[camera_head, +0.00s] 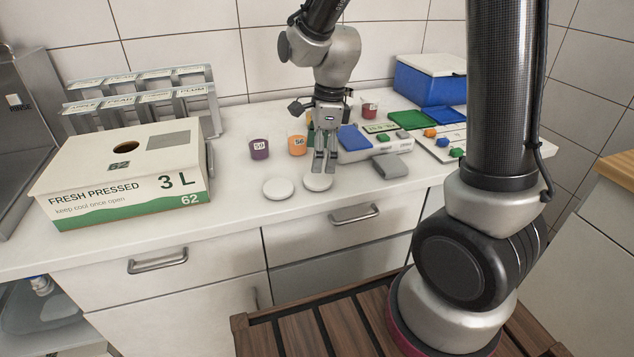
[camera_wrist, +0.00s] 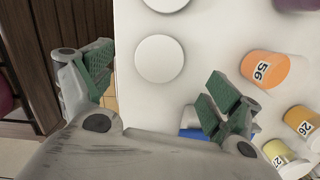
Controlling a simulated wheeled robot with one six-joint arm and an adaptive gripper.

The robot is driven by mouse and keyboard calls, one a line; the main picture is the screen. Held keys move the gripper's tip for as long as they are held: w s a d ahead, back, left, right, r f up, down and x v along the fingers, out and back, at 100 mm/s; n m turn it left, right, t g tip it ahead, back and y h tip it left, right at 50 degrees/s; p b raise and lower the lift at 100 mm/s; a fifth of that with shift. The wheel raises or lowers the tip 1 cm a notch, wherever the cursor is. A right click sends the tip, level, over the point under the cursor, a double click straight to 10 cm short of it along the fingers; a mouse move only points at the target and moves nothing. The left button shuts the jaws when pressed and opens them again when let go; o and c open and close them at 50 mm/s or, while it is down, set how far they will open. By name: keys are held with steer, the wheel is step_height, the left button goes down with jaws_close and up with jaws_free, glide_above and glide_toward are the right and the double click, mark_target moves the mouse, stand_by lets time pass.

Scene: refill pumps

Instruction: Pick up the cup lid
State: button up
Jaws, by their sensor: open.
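Two round white lids lie flat on the white counter. The right lid (camera_head: 318,183) is just below my gripper's fingertips (camera_head: 324,170) in the head view, and the left lid (camera_head: 278,188) is beside it. In the wrist view, the nearer lid (camera_wrist: 160,58) lies between the lines of my gripper's spread green-padded fingers (camera_wrist: 158,82), with no visible contact. The other lid (camera_wrist: 166,3) is cut off at the top edge. My gripper is open and empty, pointing down. I cannot tell its exact height above the lid.
A purple cup (camera_head: 259,148) and an orange cup (camera_head: 297,145) stand behind the lids. A grey-blue device (camera_head: 365,144) and a grey block (camera_head: 391,166) are to the right. A large juice carton (camera_head: 125,175) stands left. The counter's front edge is close to the lids.

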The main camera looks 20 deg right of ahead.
mark_target(318, 178)
step_height(318, 178, down, 6)
steer(key=shift+a+r, duration=0.1)
steer(key=shift+c, duration=0.5)
steer(key=c, duration=0.7)
